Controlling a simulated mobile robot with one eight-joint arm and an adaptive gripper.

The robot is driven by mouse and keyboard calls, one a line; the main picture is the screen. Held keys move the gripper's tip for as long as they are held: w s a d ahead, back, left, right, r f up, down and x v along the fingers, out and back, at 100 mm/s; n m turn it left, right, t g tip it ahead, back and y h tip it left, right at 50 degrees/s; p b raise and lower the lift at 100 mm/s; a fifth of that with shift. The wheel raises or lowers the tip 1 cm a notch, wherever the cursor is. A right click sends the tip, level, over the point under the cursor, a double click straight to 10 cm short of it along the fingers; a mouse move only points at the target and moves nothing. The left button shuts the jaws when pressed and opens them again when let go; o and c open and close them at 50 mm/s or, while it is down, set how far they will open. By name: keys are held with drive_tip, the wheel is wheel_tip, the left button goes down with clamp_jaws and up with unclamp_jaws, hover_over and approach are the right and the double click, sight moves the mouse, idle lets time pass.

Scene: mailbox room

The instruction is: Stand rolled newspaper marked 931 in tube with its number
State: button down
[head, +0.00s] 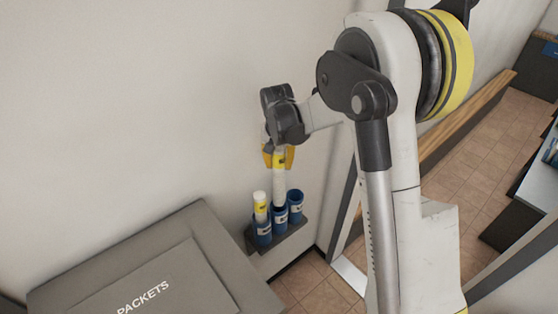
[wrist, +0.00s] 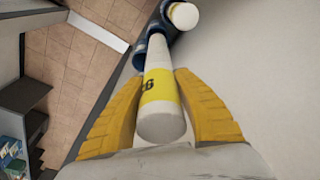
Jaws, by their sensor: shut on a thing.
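My gripper (head: 278,157) is shut on a white rolled newspaper (head: 279,188) with a yellow band. It holds the roll upright by its upper part. In the wrist view the yellow fingers of my gripper (wrist: 157,108) press on both sides of the roll (wrist: 157,58); only part of the band's dark marking shows, too little to read. The roll's lower end is at the mouth of the middle blue tube (head: 280,217); how deep it sits I cannot tell. The right blue tube (head: 296,201) looks empty. Tube labels are too small to read.
Another newspaper (head: 260,205) with a yellow band stands in the left blue tube (head: 263,233); it also shows in the wrist view (wrist: 183,15). The tubes sit in a dark wall rack (head: 282,240). A grey packets box (head: 150,265) stands at the lower left.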

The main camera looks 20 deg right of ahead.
sight(279, 186)
drive_tip(key=shift+f+b, duration=4.2)
drive_tip(key=shift+f, duration=1.3)
drive_tip(key=c, duration=1)
unclamp_jaws()
drive_tip(key=shift+o, duration=0.2)
drive_tip(key=shift+r, duration=0.15)
wheel_tip(279, 186, up, 12)
drive_tip(key=s, duration=0.1)
drive_tip(key=shift+s+a, duration=0.3)
drive_tip(key=shift+a, duration=0.05)
